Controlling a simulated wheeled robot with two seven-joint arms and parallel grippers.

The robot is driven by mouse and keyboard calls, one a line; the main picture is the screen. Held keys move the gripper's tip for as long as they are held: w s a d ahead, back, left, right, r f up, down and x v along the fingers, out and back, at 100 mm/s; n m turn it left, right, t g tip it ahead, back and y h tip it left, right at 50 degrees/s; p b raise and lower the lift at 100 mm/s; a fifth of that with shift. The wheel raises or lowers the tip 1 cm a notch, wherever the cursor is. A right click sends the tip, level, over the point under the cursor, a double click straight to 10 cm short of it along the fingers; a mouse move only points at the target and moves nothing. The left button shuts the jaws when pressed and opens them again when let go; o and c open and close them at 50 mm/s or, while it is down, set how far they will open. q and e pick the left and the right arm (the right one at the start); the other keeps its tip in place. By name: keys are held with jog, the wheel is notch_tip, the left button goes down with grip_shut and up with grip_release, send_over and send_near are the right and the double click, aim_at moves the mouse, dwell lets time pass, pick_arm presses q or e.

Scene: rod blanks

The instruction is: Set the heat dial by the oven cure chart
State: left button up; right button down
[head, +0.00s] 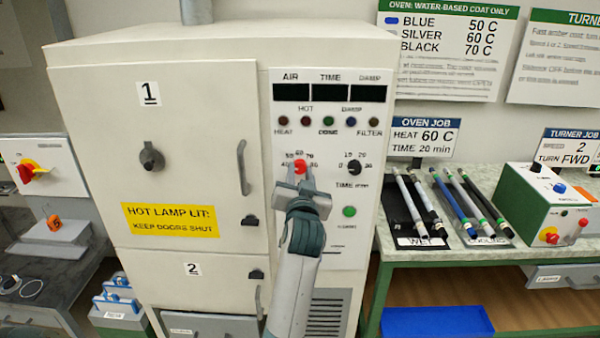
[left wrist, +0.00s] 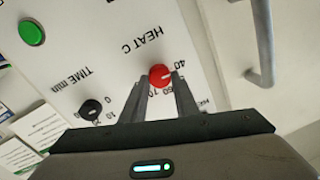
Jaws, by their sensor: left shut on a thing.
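The red heat dial (head: 300,167) sits on the white oven's control panel, with numbers around it. It also shows in the left wrist view (left wrist: 159,75), below the words HEAT C. My left gripper (head: 303,180) is shut on the dial, a finger on each side. The fingers partly cover the scale, and I cannot read the dial's setting for sure. The oven cure chart (head: 446,50) on the wall reads blue 50 C, silver 60 C, black 70 C. The oven job card (head: 424,137) reads heat 60 C, time 20 min. My right gripper is not in view.
The black time dial (head: 354,167) and green button (head: 349,211) are close right of the heat dial. A door handle (head: 243,167) stands out at left. Several rods lie on the wet (head: 420,243) and cooling trays. The turner box (head: 545,205) is further right.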

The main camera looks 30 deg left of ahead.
pick_arm(q)
jog(key=shift+r+m+p, duration=0.15)
jog(key=shift+m+p, duration=1.65)
jog(key=shift+m, duration=0.2)
jog(key=shift+m+p, duration=0.85)
jog(key=shift+m, duration=0.35)
jog(key=shift+m+t+p, duration=0.3)
jog(key=shift+m+p, duration=0.25)
jog(key=shift+m, duration=0.45)
jog(key=shift+f, duration=0.2)
jog(key=o, duration=1.1)
jog(key=shift+c, duration=0.2)
jog(key=shift+w, duration=0.1)
